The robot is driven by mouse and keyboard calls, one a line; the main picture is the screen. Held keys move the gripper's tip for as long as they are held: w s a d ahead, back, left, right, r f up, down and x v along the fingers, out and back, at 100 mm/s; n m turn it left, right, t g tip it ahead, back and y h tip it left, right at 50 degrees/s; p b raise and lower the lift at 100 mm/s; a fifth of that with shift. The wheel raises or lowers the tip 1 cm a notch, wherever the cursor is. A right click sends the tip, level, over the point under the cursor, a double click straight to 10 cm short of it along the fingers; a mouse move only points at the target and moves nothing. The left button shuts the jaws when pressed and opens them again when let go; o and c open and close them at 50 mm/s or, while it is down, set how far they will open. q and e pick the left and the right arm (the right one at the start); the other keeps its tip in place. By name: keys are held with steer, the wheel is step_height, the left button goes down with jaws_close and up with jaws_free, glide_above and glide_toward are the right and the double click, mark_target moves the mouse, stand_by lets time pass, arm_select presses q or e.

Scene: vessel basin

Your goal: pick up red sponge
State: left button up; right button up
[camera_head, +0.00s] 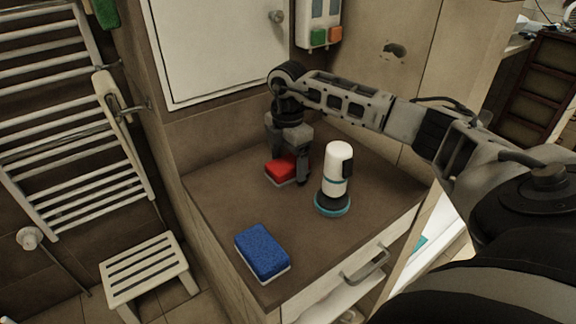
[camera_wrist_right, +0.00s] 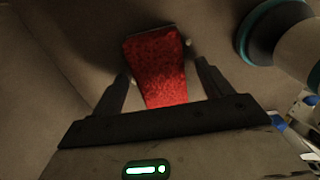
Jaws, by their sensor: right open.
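The red sponge (camera_head: 281,171) lies on the brown counter top (camera_head: 221,202), near its back left part. My right gripper (camera_head: 287,172) is directly above and around it, pointing down. In the right wrist view the red sponge (camera_wrist_right: 156,68) lies between the two fingers of the open right gripper (camera_wrist_right: 163,80), with a gap on each side. In the head view the gripper hides part of the sponge. My left gripper is not in view.
A white and teal bottle-like device (camera_head: 336,179) stands upright close to the right of the gripper. A blue sponge (camera_head: 262,252) lies near the counter's front left edge. The wall with a white panel (camera_head: 218,45) rises behind. The counter between the sponges is clear.

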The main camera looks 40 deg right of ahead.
steer(key=shift+f, duration=0.5)
steer(key=shift+c, duration=0.4)
steer(key=c, duration=1)
steer(key=shift+o, duration=0.2)
